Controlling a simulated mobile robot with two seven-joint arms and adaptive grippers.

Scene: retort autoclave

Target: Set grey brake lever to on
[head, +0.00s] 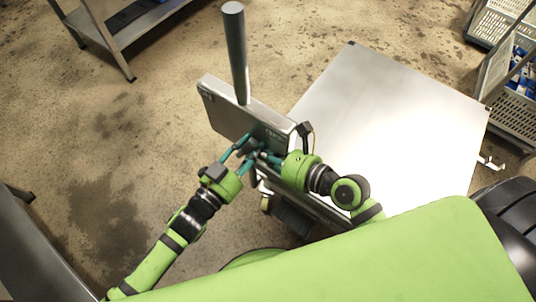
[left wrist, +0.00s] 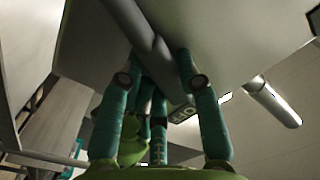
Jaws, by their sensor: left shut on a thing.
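The grey brake lever (head: 236,50) is a thick bar rising from a pale metal box (head: 225,115). It is nearly upright in the head view. The box carries small markings near both ends, too small to read surely. My left gripper (head: 246,143) is at the box's front side, low by the lever. In the left wrist view its two fingers (left wrist: 158,62) stand on either side of a grey bar (left wrist: 128,20), shut on it. My right gripper (head: 260,157) is close beside the left one, near the box's right end; its fingertips are partly hidden.
A bright flat metal top (head: 400,110) lies right of the box. Crates with blue items (head: 515,75) stand at the far right. A steel table (head: 140,25) is at the top left. The concrete floor on the left (head: 80,130) is clear.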

